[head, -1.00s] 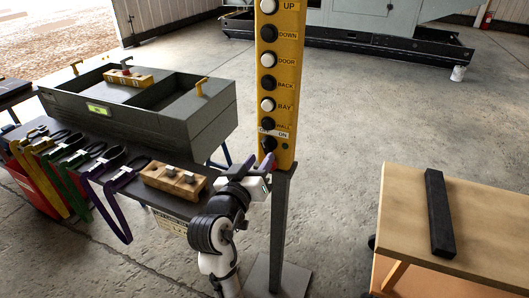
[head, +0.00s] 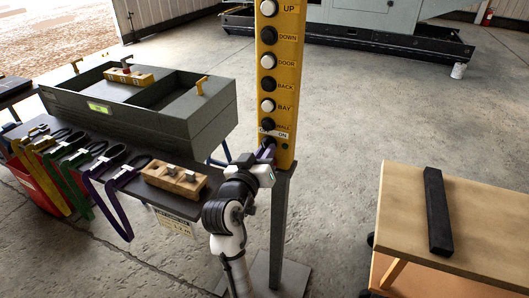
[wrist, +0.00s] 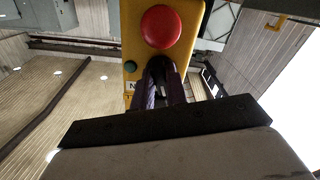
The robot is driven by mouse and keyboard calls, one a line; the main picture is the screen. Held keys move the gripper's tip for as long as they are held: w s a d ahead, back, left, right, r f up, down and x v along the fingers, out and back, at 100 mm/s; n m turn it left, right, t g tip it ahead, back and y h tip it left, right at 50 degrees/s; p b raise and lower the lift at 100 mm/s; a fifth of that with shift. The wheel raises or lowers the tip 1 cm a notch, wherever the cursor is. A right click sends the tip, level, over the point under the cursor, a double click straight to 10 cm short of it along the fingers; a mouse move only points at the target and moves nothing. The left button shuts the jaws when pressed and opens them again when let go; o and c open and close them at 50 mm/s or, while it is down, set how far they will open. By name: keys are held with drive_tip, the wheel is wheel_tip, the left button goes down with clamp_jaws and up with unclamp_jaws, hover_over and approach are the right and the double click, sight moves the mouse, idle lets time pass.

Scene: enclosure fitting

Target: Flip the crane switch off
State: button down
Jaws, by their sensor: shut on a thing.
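The yellow crane control panel (head: 278,60) stands upright on a grey post. Its black switch knob (wrist: 160,68) sits under the OFF/ON label, which is partly covered in the head view. My gripper (head: 267,153) is at the panel's lower end, its purple fingers shut on the knob; in the wrist view the fingers (wrist: 161,92) lie on both sides of it. The fingers hide much of the knob, so I cannot tell which way it points. A small dark green lamp (head: 285,146) sits right of the knob in the head view.
A red button (wrist: 160,27) is close to my fingers in the wrist view. Several black and white buttons run up the panel. A dark table (head: 174,206) with a wooden block (head: 174,179) stands left; a wooden cart (head: 480,220) stands right.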

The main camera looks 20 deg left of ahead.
drive_tip(key=shift+n+p, duration=0.45)
drive_tip(key=shift+n, duration=0.55)
drive_tip(key=c, duration=1.4)
unclamp_jaws()
drive_tip(key=s+p, duration=0.3)
drive_tip(key=s, duration=1)
drive_tip(key=shift+s+a, duration=0.2)
drive_tip(key=shift+s, duration=0.2)
